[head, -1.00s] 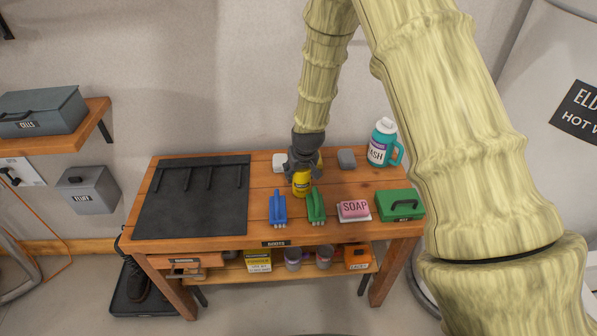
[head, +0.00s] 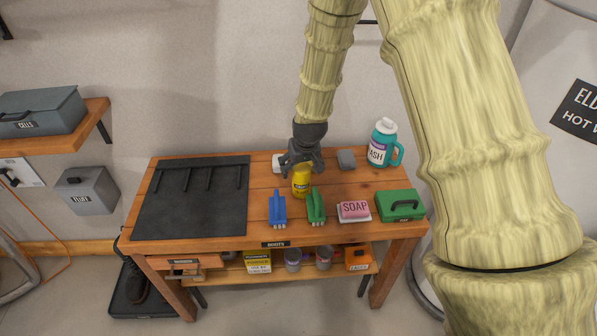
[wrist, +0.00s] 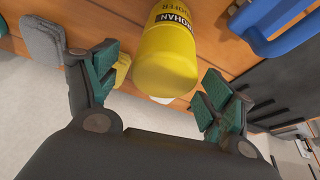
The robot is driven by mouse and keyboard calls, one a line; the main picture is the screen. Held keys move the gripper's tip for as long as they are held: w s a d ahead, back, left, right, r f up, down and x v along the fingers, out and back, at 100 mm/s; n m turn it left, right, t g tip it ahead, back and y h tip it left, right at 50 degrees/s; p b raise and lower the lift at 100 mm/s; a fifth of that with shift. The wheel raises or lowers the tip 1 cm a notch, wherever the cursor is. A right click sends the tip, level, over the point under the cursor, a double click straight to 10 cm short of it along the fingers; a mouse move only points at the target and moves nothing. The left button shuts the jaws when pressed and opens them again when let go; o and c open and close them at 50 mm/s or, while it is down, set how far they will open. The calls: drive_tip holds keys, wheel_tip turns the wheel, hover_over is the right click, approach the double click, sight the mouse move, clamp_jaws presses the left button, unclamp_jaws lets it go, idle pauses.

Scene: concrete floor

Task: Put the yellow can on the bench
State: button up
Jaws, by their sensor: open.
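The yellow can (head: 301,182) stands upright on the wooden bench (head: 262,208), behind the blue and green brushes. My gripper (head: 301,160) is just above the can, with its fingers spread. In the wrist view the can (wrist: 166,50) shows large, beyond and between the open fingertips of my gripper (wrist: 160,85), with nothing held.
A blue brush (head: 277,208), a green brush (head: 316,206), pink soap (head: 354,209) and a green box (head: 400,205) line the front. A wash jug (head: 381,145) and grey block (head: 346,159) stand behind. A dark mat (head: 190,205) covers the left.

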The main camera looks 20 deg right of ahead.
drive_tip(key=shift+b+v, duration=0.35)
drive_tip(key=shift+v, duration=3.6)
drive_tip(key=shift+a+f, duration=0.1)
drive_tip(key=shift+a, duration=0.05)
